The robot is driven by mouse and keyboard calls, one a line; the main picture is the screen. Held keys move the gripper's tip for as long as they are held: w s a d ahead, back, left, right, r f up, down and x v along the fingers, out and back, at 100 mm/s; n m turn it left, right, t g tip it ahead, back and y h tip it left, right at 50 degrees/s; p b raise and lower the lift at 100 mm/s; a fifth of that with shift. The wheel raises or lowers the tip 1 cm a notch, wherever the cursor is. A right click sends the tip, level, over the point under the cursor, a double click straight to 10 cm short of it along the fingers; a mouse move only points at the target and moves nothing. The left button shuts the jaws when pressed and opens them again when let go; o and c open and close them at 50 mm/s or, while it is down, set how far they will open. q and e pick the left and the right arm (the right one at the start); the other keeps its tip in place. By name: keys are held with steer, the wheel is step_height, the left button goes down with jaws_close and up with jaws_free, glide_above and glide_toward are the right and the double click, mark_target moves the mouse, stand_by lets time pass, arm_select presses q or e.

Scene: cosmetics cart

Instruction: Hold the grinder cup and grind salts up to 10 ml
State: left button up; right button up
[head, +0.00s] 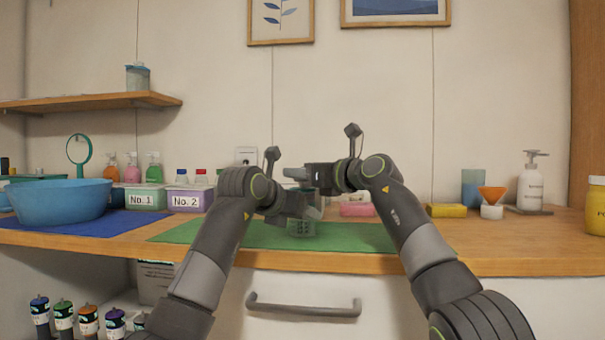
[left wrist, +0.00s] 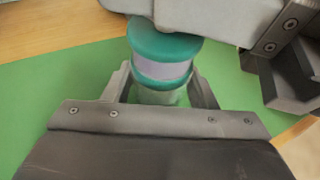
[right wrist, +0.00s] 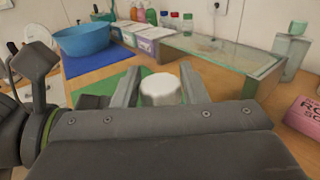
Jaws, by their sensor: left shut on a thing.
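The grinder cup (left wrist: 162,70), a clear cup with teal bands around a pale middle, stands between the fingers of my left gripper (left wrist: 165,88). That gripper is shut on it over the green mat (left wrist: 60,85). In the head view the clear lower part of the cup (head: 302,229) shows below the left gripper (head: 300,208); the rest is mostly hidden by the arms. My right gripper (right wrist: 160,80) is above the cup, fingers apart on both sides of a pale round knob (right wrist: 160,92). Any salt level in the cup cannot be read.
A blue bowl (head: 62,203) stands at the left on a blue mat (head: 100,226). Boxes labelled No. 1 (head: 146,197) and No. 2 (head: 190,200) stand at the back. A pink box (head: 357,209), yellow block (head: 446,210) and white pump bottle (head: 532,185) are to the right.

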steer(key=c, duration=0.5)
steer(key=shift+c, duration=0.2)
steer(key=shift+a+f+m+t+h, duration=0.1)
steer(key=shift+m+t+h, duration=0.5)
steer(key=shift+t+h, duration=0.1)
steer(key=shift+m+t+h, duration=0.8)
steer(key=shift+h, duration=0.4)
steer(key=o, duration=1)
